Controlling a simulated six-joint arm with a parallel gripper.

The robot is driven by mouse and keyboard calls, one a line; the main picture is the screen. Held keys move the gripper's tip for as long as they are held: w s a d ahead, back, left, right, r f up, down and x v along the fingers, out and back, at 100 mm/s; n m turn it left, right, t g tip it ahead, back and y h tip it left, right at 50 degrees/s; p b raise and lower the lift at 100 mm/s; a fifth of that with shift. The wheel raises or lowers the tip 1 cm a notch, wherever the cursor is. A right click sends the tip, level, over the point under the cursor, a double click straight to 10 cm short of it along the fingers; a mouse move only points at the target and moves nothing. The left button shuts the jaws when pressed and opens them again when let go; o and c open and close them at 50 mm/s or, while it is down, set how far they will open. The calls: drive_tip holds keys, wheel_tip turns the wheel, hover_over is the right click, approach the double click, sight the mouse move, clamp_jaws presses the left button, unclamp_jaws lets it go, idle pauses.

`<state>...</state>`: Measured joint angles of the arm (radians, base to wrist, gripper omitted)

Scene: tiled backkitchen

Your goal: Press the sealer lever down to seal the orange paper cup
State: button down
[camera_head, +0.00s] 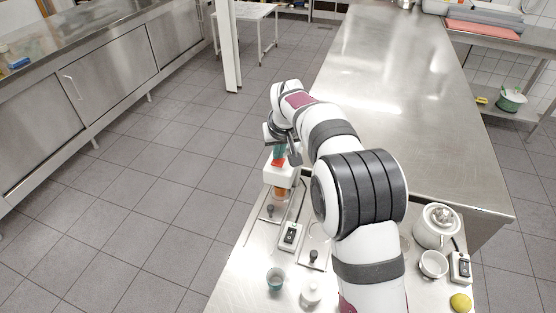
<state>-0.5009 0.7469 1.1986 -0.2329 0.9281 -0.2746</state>
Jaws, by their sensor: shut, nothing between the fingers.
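The sealer is a white block (284,175) on the left side of the steel counter. A small red part (277,164) shows at its top; I cannot tell if this is the lever. The orange paper cup (281,192) stands under the white block, partly hidden by it. My gripper (279,154) is over the sealer, shut and holding nothing, pointing down close to the red part. I cannot tell whether it touches it. My arm reaches over the counter from the front and hides part of the area to the sealer's right.

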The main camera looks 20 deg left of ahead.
drive_tip(key=shift+f, duration=1)
drive_tip(key=shift+r, duration=2.45)
drive_tip(key=s+d+r+m+g, duration=0.1)
drive_tip(key=s+d+r+m, duration=0.2)
drive_tip(key=s+d, duration=0.45)
drive_tip(key=s+d+r+m+g, duration=0.1)
drive_tip(key=s+d+r+m, duration=0.15)
drive_tip(key=s+d, duration=0.55)
drive_tip(key=s+d+f+m, duration=0.1)
drive_tip(key=s+d+m, duration=0.1)
drive_tip(key=s, duration=0.5)
drive_tip(key=s+d+f+m+g, duration=0.1)
drive_tip(key=s+d, duration=0.3)
drive_tip(key=s, duration=0.4)
drive_tip(key=s+d+f+m+g, duration=0.1)
drive_tip(key=s+d+f+m, duration=0.1)
drive_tip(key=s, duration=0.6)
drive_tip(key=shift+d+f+m, duration=0.2)
drive_tip(key=shift+d+m, duration=0.35)
drive_tip(key=shift+d, duration=0.15)
